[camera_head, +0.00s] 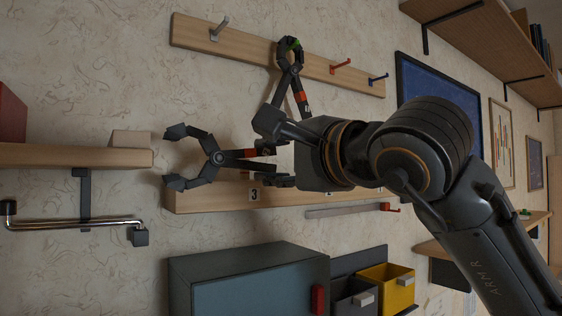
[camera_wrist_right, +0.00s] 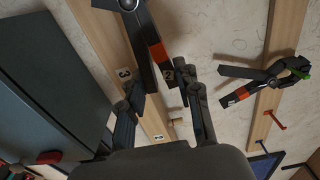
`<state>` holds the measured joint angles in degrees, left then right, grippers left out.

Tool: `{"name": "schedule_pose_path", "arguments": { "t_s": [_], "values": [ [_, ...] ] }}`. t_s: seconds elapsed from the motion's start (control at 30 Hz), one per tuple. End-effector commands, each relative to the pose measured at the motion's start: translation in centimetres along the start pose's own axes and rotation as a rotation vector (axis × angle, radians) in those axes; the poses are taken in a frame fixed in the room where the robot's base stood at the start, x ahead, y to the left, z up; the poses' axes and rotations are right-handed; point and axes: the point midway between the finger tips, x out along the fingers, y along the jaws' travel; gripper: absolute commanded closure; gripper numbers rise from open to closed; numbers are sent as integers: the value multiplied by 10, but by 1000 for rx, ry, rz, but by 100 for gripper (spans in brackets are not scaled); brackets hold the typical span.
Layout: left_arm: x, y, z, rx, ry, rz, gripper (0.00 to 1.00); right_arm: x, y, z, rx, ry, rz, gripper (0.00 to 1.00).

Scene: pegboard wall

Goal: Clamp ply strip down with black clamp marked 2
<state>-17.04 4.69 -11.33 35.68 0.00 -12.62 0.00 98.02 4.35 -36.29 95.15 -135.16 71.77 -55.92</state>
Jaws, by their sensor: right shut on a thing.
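My right gripper (camera_head: 272,151) is shut on a black clamp (camera_head: 215,157) with a red band. In the right wrist view, the held clamp (camera_wrist_right: 146,48) shows a label that reads 2 between my fingers (camera_wrist_right: 160,98). Its two jaws are spread and point left, toward a wooden shelf end (camera_head: 75,156), apart from it. A short pale wood piece (camera_head: 131,138), which looks like the ply strip, rests on that end. A second black clamp (camera_head: 289,72) with an orange band and green tip hangs on the upper rail; it also shows in the wrist view (camera_wrist_right: 262,80). My left gripper is out of view.
The upper wooden rail (camera_head: 190,33) has grey, red and blue hooks. The lower rail (camera_head: 200,199) carries a label 3 behind my gripper. Below are a metal bar (camera_head: 75,224), a grey-blue cabinet (camera_head: 245,265) and a yellow bin (camera_head: 388,285). Wall is clear between held clamp and shelf.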

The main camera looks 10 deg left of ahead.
Motion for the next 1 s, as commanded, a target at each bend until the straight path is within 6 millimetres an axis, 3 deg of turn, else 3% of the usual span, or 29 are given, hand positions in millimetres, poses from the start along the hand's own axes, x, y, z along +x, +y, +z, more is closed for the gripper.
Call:
{"name": "schedule_pose_path", "arguments": {
  "t_s": [0.6,1.0],
  "values": [
    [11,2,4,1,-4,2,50,0,0,37,-2,0,0,100],
    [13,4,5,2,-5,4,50,0,0,48,0,1,0,100]
  ]
}}
